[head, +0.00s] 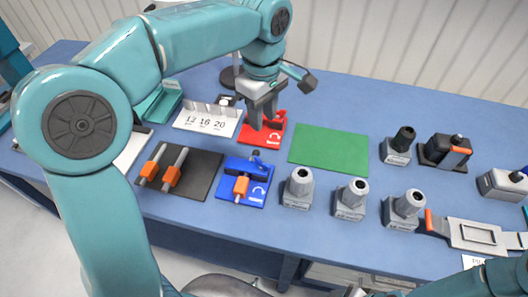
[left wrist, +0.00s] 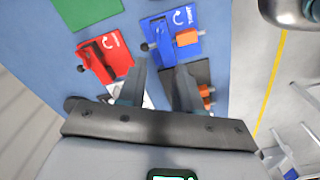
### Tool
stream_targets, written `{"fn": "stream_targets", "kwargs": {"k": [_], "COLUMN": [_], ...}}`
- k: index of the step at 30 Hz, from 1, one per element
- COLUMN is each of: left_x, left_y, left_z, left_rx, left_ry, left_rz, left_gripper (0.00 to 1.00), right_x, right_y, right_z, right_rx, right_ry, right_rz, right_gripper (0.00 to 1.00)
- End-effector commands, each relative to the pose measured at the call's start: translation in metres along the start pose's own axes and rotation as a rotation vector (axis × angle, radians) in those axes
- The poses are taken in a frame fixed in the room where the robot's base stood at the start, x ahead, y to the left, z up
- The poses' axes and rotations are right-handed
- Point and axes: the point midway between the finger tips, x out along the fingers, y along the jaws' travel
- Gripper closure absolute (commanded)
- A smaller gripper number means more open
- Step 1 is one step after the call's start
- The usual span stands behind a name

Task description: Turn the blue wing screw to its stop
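The blue plate (head: 254,193) carries the blue wing screw (head: 240,165), an orange block and a printed white curved arrow. My left gripper (head: 262,124) points down over the red plate (head: 250,136), behind the blue one in the head view. In the left wrist view its two fingers (left wrist: 158,68) are apart with nothing between them. My right gripper is not in view.
A dark board (head: 198,182) with orange-handled tools lies left of the blue plate. Several grey fittings (head: 298,188) stand to its right. A green mat (head: 328,150) lies bare behind them.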

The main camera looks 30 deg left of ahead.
Motion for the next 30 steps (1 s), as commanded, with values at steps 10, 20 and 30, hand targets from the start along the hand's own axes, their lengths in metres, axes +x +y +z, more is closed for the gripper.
{"fn": "stream_targets", "kwargs": {"k": [10, 20, 30], "left_x": [0.073, 0.140, 0.158], "left_y": [-0.006, -0.004, -0.002], "left_z": [0.002, 0.001, 0.000], "left_rx": [-0.001, -0.001, -0.001], "left_ry": [0.000, 0.000, 0.000], "left_rz": [-0.006, -0.005, -0.001], "left_gripper": [0.66, 0.66, 0.66], "right_x": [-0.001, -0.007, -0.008], "right_y": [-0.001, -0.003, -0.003], "right_z": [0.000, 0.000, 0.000], "right_rx": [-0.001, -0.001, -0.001], "right_ry": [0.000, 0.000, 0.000], "right_rz": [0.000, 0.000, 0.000], "right_gripper": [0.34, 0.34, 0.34]}}
